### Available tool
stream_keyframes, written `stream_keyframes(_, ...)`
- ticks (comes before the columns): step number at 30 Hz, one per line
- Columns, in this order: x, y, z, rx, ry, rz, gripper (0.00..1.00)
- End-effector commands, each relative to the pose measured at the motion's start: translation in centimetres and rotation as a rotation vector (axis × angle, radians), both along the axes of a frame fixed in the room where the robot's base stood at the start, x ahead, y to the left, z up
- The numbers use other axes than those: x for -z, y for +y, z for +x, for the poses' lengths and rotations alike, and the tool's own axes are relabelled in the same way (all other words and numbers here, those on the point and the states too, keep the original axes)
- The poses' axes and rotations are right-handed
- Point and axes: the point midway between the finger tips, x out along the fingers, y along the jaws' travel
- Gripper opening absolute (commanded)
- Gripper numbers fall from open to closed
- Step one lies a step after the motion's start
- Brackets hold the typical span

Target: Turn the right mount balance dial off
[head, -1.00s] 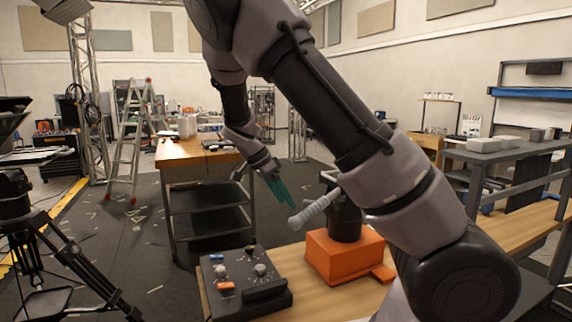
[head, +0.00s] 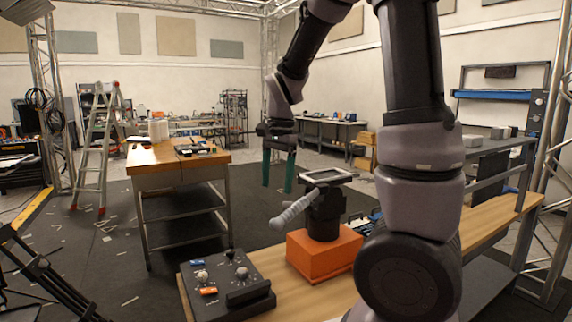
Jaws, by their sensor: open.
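My gripper (head: 277,188) hangs in the middle of the head view, its two green fingers pointing down, apart and empty. Below and to its right, a black mount (head: 325,215) with a flat framed top and a ribbed grey handle stands on an orange box (head: 322,258). At front left on the bench, a dark control box (head: 258,298) carries a pale left knob (head: 202,277), a pale right knob (head: 242,273) and a small dark rear knob (head: 230,255). I cannot tell which dial is the right mount balance dial, or its setting. The gripper touches none of these.
The wooden bench (head: 480,228) runs from front left to back right, and my arm hides part of it. A wooden-topped table (head: 160,161) and a stepladder (head: 98,150) stand at left. Dark floor between table and bench is clear.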

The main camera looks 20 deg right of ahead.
Motion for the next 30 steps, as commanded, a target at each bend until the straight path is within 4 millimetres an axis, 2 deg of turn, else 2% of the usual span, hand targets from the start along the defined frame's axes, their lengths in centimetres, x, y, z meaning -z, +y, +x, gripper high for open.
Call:
stream_keyframes(6,-2.9,-0.9,-1.8,-0.079,-0.083,0.076,0.76)
stream_keyframes(12,-4.4,-1.3,-2.9,-0.131,-0.138,0.106,0.76)
stream_keyframes(30,-4.9,-1.5,-3.3,-0.15,-0.158,0.113,0.76)
